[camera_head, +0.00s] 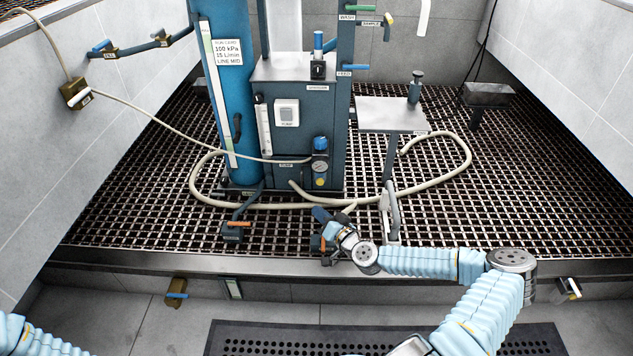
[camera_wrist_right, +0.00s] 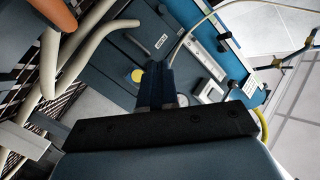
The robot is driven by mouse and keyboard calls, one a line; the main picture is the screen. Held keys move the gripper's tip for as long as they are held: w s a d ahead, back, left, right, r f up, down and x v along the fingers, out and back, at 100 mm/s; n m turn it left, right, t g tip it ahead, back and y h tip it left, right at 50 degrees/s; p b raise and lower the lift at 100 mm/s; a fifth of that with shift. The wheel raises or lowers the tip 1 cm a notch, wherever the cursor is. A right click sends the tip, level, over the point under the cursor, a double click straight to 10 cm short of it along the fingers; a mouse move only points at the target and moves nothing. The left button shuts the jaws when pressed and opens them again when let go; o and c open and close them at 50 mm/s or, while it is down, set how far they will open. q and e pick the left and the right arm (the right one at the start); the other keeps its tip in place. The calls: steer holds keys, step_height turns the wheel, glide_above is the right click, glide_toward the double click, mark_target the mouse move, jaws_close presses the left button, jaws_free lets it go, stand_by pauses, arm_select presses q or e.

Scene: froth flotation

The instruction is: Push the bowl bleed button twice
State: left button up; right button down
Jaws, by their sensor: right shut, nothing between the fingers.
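The filter unit (camera_head: 320,168) with a blue knob on top hangs on the front of the blue-grey cabinet. A small yellow part (camera_head: 320,181) shows low on it. In the right wrist view a round yellow button (camera_wrist_right: 137,76) shows just left of my finger tips; I take it for the bowl bleed button, but I can read no label on it. My right gripper (camera_head: 320,214) is shut and empty, below and in front of the unit. Its dark fingers (camera_wrist_right: 155,85) show in the wrist view. Whether they touch the button I cannot tell. My left gripper is out of view.
A cream hose (camera_head: 440,183) loops over the floor grating around the cabinet (camera_head: 300,95). A blue column (camera_head: 228,100) stands left of it. A small grey table (camera_head: 392,115) stands to its right. An orange-handled valve (camera_head: 235,228) sits near the grating's front edge.

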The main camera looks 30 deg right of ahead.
mark_target(320, 182)
steer(key=w+d+b, duration=0.3)
steer(key=w+d, duration=0.1)
steer(key=w, duration=0.3)
steer(key=shift+w+d, duration=0.25)
steer(key=shift+d, duration=0.05)
stand_by(1.9)
steer(key=shift+w+d+b, duration=0.2)
steer(key=shift+w+b, duration=0.15)
steer(key=shift+b, duration=0.35)
